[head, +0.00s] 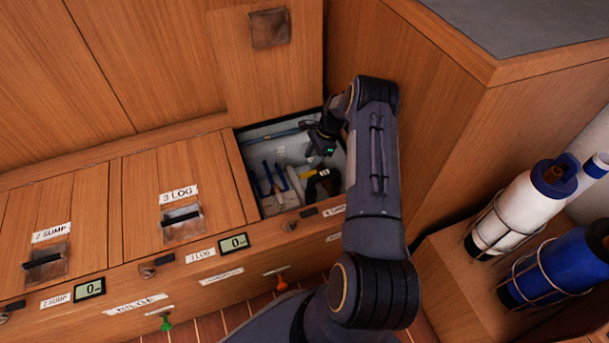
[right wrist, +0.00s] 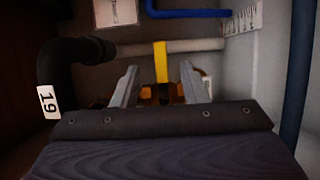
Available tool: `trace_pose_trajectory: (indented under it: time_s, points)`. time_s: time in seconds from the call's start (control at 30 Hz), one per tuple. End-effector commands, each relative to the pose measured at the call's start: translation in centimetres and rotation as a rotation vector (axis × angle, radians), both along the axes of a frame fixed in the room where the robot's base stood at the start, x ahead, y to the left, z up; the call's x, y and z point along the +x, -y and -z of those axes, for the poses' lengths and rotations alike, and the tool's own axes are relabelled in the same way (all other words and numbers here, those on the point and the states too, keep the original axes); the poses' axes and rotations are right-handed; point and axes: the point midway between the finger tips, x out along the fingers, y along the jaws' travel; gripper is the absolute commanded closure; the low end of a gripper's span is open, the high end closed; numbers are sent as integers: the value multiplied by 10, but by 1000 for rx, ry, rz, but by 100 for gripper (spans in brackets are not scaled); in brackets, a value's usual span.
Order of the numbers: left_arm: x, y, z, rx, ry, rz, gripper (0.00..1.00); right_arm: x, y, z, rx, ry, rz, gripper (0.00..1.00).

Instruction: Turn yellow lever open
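The yellow lever (right wrist: 161,60) stands upright in the right wrist view, in front of a pale horizontal pipe (right wrist: 205,45). A brass-coloured fitting (right wrist: 158,92) shows below it, partly hidden by my gripper. My right gripper (right wrist: 160,70) is open, with one finger on each side of the lever in the picture. Gaps show on both sides; I cannot tell how deep the lever sits between the fingers. In the head view my right gripper (head: 321,146) is down in the open compartment, and a small bit of yellow (head: 306,175) shows below it. My left gripper is not in view.
The compartment (head: 242,160) has wooden edges and several blue and white lines inside. A black hose (right wrist: 70,65) tagged 19 is left of the gripper; a blue pipe (right wrist: 299,75) is at right. A wooden cabinet (head: 440,110) stands close right of my arm.

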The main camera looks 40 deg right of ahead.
Motion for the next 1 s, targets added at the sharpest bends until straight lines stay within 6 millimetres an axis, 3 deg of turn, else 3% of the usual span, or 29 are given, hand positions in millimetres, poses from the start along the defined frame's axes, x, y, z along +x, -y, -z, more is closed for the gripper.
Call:
trace_pose_trajectory:
  time_s: [0.4, 0.77, 1.0]
  points:
    - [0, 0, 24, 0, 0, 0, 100, 7, -23, 58, 0, 0, -5, 60]
    - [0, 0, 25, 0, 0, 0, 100, 8, -27, 65, 0, 1, -5, 60]
    - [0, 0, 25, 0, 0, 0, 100, 8, -27, 65, 0, 1, -6, 91]
